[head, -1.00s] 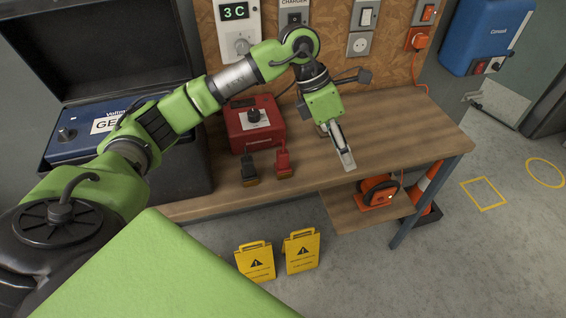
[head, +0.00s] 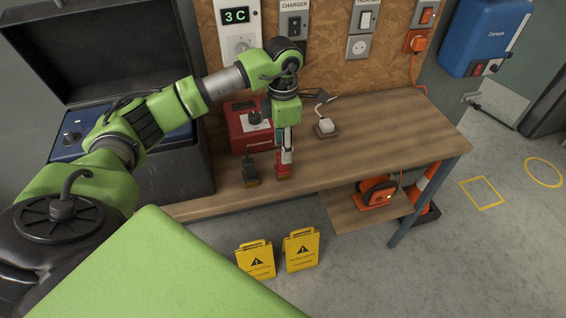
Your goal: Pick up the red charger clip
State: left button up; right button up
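The red charger clip (head: 283,173) stands near the front edge of the wooden bench, just right of the black clip (head: 250,171). My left gripper (head: 286,158) points down at the red clip, its fingers over the clip's upper part and partly hiding it. The fingers overlap the clip in the picture, but I cannot tell whether they are closed on it. The red charger box (head: 236,128) sits behind the clips, partly covered by my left arm. My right gripper is not in view.
The bench (head: 400,130) is clear to the right, apart from a white plug (head: 325,127) with its cable. An open dark case (head: 180,175) stands at left. Yellow warning signs (head: 301,250) stand on the floor in front. An orange reel (head: 377,192) is on the lower shelf.

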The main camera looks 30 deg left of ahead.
aim_at(283, 172)
pick_arm(q)
jog(key=f, duration=0.1)
jog(key=f+p, duration=0.1)
jog(key=f, duration=0.1)
jog(key=f+p, duration=0.1)
jog(key=shift+s+d+f, duration=0.1)
jog(key=shift+s+f, duration=0.15)
jog(key=shift+f, duration=0.25)
grip_shut()
jog(key=shift+w+r, duration=0.1)
jog(key=shift+r, duration=0.05)
